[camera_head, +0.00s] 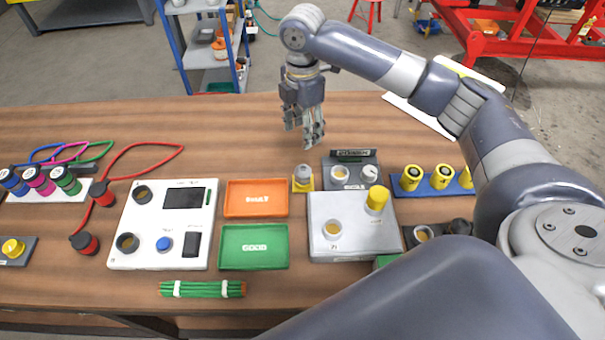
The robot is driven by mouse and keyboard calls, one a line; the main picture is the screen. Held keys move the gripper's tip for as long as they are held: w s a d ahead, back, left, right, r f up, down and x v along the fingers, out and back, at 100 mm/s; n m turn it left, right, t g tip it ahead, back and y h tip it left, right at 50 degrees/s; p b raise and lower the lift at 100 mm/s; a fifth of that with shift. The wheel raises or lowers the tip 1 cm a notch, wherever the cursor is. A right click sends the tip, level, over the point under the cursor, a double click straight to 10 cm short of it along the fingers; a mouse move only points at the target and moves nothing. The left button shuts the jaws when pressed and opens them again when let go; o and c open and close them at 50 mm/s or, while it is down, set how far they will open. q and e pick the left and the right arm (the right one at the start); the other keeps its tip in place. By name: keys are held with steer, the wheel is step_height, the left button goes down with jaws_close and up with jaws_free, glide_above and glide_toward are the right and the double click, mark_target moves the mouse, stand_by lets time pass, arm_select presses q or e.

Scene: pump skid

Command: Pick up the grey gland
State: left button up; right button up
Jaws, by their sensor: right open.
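A small grey rounded piece, which looks like the grey gland (303,172), sits on a small yellow stand (303,187) near the middle of the wooden table. My right gripper (306,138) points down, behind and above the grey piece, with its fingers apart and nothing between them. A clear gap shows between the fingertips and the grey piece. My left gripper is not in view.
A dark labelled holder (352,185) with pale round parts stands just right of the grey piece. An orange tray (232,210) and a green tray (232,262) lie to its left. A grey block (375,240) with a yellow cylinder (377,199) stands in front. The table behind is clear.

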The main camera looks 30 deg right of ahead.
steer(key=b, duration=0.4)
glide_above(302, 170)
step_height(302, 170, down, 4)
steer(key=shift+w+d+f+b, duration=0.2)
steer(key=shift+f+b, duration=0.15)
steer(key=shift+f, duration=0.15)
steer(key=shift+w+d+f+b, duration=0.1)
steer(key=shift+w+f+b, duration=0.05)
steer(key=shift+f+b, duration=0.3)
steer(key=shift+f, duration=0.25)
step_height(302, 170, down, 4)
steer(key=shift+s+a+f+p, duration=0.1)
steer(key=shift+f+p, duration=0.1)
steer(key=shift+p, duration=0.2)
steer(key=f, duration=0.3)
steer(key=f+p, duration=0.1)
steer(key=shift+s+a+f, duration=0.15)
steer(key=shift+s+f, duration=0.1)
steer(key=shift+f, duration=0.1)
steer(key=shift+w+f, duration=0.1)
steer(key=shift+f, duration=0.5)
steer(key=c, duration=0.9)
